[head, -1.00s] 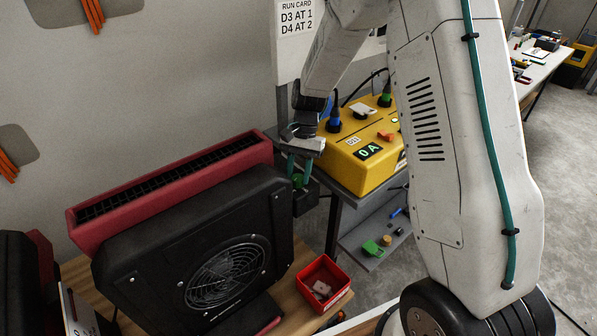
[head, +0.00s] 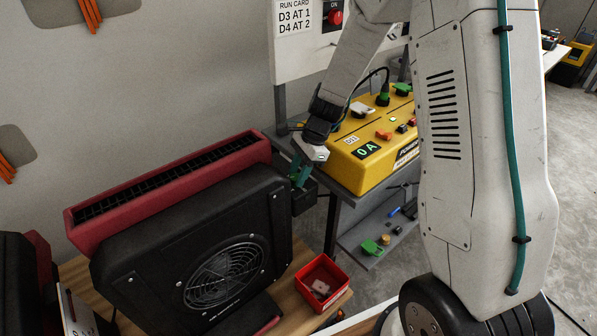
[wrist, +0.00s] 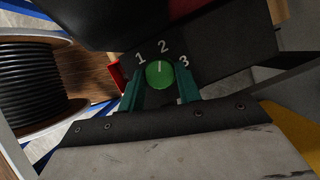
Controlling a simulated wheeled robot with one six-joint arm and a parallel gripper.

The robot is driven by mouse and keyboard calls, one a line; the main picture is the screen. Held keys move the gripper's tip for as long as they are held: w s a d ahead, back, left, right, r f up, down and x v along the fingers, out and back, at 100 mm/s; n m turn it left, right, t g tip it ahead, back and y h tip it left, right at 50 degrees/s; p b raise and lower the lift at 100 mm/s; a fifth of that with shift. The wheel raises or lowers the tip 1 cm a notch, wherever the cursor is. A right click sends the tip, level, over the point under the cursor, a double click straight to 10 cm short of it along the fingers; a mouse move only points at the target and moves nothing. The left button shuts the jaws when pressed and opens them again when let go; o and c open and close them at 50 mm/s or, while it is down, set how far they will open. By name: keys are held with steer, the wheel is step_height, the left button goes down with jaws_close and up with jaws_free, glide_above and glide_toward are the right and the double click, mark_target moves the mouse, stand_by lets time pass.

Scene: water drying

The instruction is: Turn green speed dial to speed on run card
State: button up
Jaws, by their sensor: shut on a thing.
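The green speed dial (wrist: 160,73) sits on a dark panel in the wrist view, with the white numbers 1, 2 and 3 around it. Its white mark points up, toward the 2. My gripper (wrist: 162,86) has its two green fingers on either side of the dial, shut on it. In the head view my gripper (head: 301,176) is at the right end of the black and red dryer (head: 180,240), and the dial is hidden there. The run card (head: 296,18) on the white board reads D3 AT 1 and D4 AT 2.
A yellow power box (head: 372,165) with a 0 A display stands on a grey stand just right of my gripper. A red bin (head: 323,284) sits on the wooden bench below. A black cable reel (wrist: 35,88) is at left in the wrist view.

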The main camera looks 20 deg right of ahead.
steer(key=shift+m, duration=0.3)
stand_by(0.4)
steer(key=o, duration=1)
steer(key=shift+c, duration=0.2)
steer(key=v, duration=0.7)
steer(key=shift+r, duration=0.4)
steer(key=shift+s+d, duration=0.1)
